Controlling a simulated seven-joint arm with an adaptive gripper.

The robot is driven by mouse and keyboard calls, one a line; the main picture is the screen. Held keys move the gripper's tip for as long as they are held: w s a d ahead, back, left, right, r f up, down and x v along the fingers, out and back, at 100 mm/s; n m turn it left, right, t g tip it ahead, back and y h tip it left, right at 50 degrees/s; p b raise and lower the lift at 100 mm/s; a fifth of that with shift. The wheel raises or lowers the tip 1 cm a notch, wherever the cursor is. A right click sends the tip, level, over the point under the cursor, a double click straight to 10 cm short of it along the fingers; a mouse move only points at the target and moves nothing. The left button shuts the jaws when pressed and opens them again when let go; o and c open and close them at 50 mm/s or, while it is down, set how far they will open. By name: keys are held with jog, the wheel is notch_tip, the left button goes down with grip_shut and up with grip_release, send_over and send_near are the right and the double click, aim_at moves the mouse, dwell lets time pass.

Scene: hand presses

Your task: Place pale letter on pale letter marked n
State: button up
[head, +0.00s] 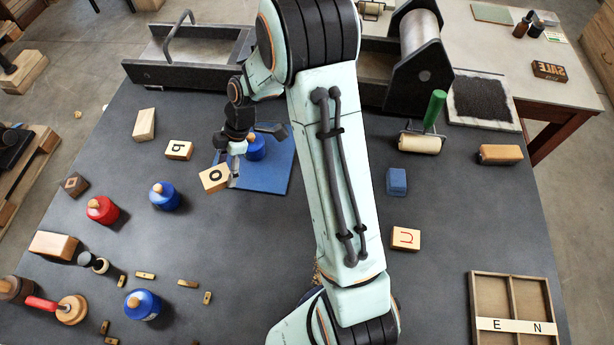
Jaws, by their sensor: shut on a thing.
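My gripper (233,170) is at the left of the arm, over the blue mat, shut on a pale letter block marked o (211,180). The block is slightly tilted and seems to be held above the mat's left edge; the exact height is hard to tell. A pale letter block with a red mark like n or u (405,246) lies flat on the dark table, right of my arm and well apart from my gripper. Another pale letter block (179,150), with a mark like b or q, lies left of the mat.
The blue mat (270,178) bears a blue-lidded tin (256,149). Blue (164,197) and red (102,210) tins stand left. A blue block (397,181) lies above the red-marked letter. A wooden tray (511,285) is at lower right. The table around the red-marked letter is clear.

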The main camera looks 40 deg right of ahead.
jog(key=s+d+m+t+h, duration=0.1)
jog(key=s+d+m, duration=0.4)
jog(key=d, duration=0.6)
jog(key=s+d+m+t, duration=0.1)
jog(key=s+d+m, duration=0.1)
jog(key=s+d, duration=0.65)
jog(key=f, duration=0.2)
jog(key=w+d+f, duration=0.1)
jog(key=f, duration=0.5)
jog(key=shift+w+d, duration=0.15)
jog(key=shift+d, duration=0.25)
jog(key=shift+f, duration=0.1)
jog(key=o, duration=1.1)
